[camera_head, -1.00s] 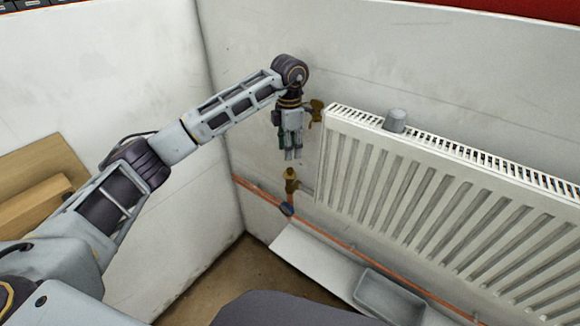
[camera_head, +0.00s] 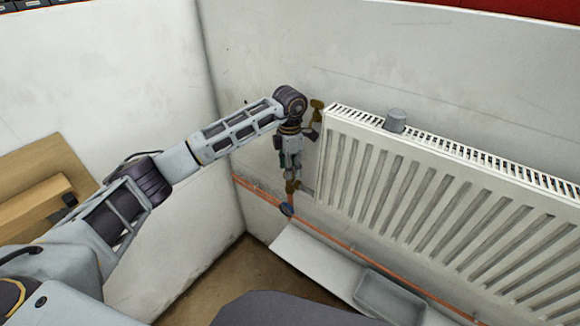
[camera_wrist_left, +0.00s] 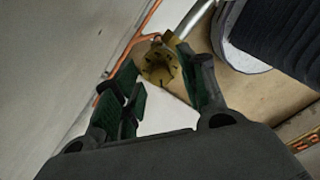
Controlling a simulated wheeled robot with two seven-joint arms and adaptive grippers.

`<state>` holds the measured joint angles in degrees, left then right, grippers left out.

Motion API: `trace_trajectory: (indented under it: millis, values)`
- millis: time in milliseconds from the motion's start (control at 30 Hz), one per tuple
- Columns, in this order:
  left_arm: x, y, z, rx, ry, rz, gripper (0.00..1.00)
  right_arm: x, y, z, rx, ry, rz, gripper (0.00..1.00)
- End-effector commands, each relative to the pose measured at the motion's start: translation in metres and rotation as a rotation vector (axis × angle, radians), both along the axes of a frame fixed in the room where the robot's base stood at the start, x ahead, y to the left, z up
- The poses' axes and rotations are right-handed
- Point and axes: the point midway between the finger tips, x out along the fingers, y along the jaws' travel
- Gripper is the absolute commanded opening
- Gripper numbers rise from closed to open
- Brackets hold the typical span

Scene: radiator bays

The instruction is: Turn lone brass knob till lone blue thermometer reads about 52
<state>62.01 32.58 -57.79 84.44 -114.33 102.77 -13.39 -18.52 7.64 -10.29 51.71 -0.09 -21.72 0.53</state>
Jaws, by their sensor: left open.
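The brass knob (camera_head: 292,186) is on the pipe at the left end of the radiator, low down. In the left wrist view the brass knob (camera_wrist_left: 158,66) shows between and beyond the fingers. My left gripper (camera_head: 291,176) points down just above it, in line with it. I cannot tell whether a finger touches the knob. A small round blue thing (camera_head: 287,209) on the pipe below may be the thermometer; its reading is too small to tell. My right gripper does not show.
Copper pipe (camera_head: 340,240) runs below. A grey tray (camera_head: 388,298) stands under the radiator.

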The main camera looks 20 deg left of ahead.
Motion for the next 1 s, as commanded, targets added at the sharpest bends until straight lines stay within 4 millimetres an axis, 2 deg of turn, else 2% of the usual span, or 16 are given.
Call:
trace_trajectory:
  millis: [67,300,400,700,1000]
  values:
    - [-0.0001,-0.0001,0.0000,0.000,0.000,0.000,0.40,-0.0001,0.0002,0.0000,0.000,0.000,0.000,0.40]
    - [0.0000,0.0000,0.0002,0.000,0.000,0.000,0.09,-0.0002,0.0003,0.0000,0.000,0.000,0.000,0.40]
    - [0.0000,0.0000,0.0002,0.000,0.000,0.000,0.00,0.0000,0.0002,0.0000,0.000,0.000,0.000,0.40]
    - [0.0000,0.0001,0.0001,0.000,0.000,-0.017,0.00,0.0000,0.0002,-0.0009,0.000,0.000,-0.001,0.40]
    - [0.0004,0.0001,0.0002,0.000,-0.001,-0.124,0.00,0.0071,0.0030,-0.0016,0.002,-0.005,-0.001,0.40]
